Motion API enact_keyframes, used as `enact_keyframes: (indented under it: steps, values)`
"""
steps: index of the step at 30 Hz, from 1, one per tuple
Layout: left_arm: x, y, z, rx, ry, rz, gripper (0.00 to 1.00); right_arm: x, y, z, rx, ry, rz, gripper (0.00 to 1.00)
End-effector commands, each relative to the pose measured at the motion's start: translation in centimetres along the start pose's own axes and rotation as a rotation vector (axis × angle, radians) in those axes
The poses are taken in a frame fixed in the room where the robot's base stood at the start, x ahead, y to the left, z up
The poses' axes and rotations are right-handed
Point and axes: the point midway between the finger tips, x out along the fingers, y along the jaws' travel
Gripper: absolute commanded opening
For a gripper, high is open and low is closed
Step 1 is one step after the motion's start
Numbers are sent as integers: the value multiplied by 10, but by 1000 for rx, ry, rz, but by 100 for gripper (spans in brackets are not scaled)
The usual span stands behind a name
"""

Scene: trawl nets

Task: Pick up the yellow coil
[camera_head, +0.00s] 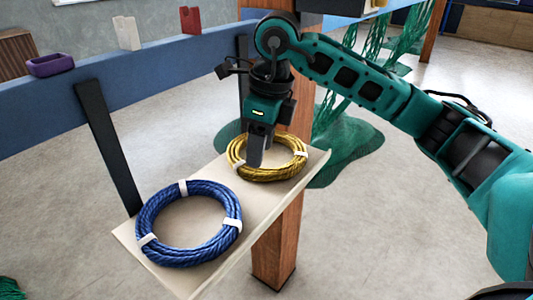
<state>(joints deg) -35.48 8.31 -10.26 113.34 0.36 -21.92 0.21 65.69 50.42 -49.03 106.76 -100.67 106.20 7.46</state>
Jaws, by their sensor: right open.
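The yellow coil (287,171) of rope lies flat at the far end of a pale board (232,252), bound with white bands. My right gripper (256,163) points down over the coil's left side, and its fingers hide part of that side. It is open; I cannot tell whether the fingers touch the coil. My left gripper is not in view.
A blue rope coil (188,260) lies at the near end of the board. A wooden post (278,245) stands under the board. A green net (347,150) hangs and piles behind. A blue ledge (160,77) carries a purple tray (50,65).

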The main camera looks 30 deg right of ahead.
Motion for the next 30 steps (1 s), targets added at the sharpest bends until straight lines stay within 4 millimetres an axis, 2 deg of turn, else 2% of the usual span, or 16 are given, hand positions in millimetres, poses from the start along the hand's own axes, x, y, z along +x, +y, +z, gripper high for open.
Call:
enact_keyframes:
  steps: [10,18,30]
  values:
    - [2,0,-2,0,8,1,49,46,-2,2,-1,3,3,50]
    - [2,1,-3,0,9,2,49,50,-2,2,-1,0,1,50]
    - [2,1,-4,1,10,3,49,50,-2,2,-1,0,1,12]
